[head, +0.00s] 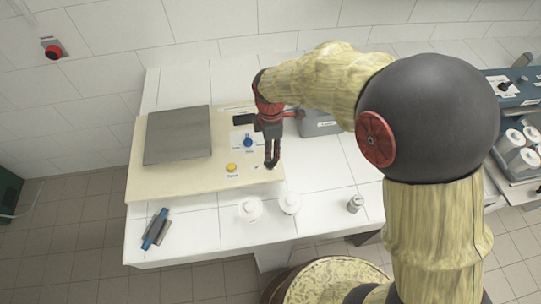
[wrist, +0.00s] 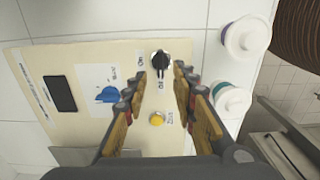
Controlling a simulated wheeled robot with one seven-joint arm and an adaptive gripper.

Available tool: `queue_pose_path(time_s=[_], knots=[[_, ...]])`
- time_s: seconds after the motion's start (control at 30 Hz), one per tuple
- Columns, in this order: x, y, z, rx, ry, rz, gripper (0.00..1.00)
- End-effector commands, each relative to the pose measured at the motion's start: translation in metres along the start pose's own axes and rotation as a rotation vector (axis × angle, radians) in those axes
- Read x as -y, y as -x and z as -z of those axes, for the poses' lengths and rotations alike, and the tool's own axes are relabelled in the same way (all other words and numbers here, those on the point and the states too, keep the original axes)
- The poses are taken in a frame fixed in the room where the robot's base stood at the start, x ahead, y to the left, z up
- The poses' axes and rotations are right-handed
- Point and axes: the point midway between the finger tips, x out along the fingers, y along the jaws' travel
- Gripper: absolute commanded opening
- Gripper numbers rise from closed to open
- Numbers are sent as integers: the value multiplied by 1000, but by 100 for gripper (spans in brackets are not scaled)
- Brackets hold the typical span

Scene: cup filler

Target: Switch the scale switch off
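The scale switch (wrist: 161,59) is a black knob on the beige scale panel, with On and Off labels beside it in the wrist view. My gripper (wrist: 159,73) is open, with its two fingers apart on either side of the knob and nothing held. I cannot tell whether the fingers touch it or which label it points to. In the head view my gripper (head: 271,164) points down over the panel's right edge and hides the switch. The scale (head: 177,135) has a grey square plate at the left.
A blue knob (wrist: 107,95), a yellow button (wrist: 156,118) and a black display (wrist: 60,93) share the panel. Two white lidded tubs (head: 249,209) (head: 290,202) stand just in front. A metal cylinder (head: 355,203) and a blue-grey tool (head: 156,229) lie farther apart on the white table.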

Motion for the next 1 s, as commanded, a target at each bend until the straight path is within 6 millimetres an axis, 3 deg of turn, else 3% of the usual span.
queue_pose_path(time_s=[0.2,0.4,1.0], knots=[[-1,41,0,-1,0,-3,27],[-1,59,0,0,0,-1,27],[0,62,0,0,-1,0,27]])
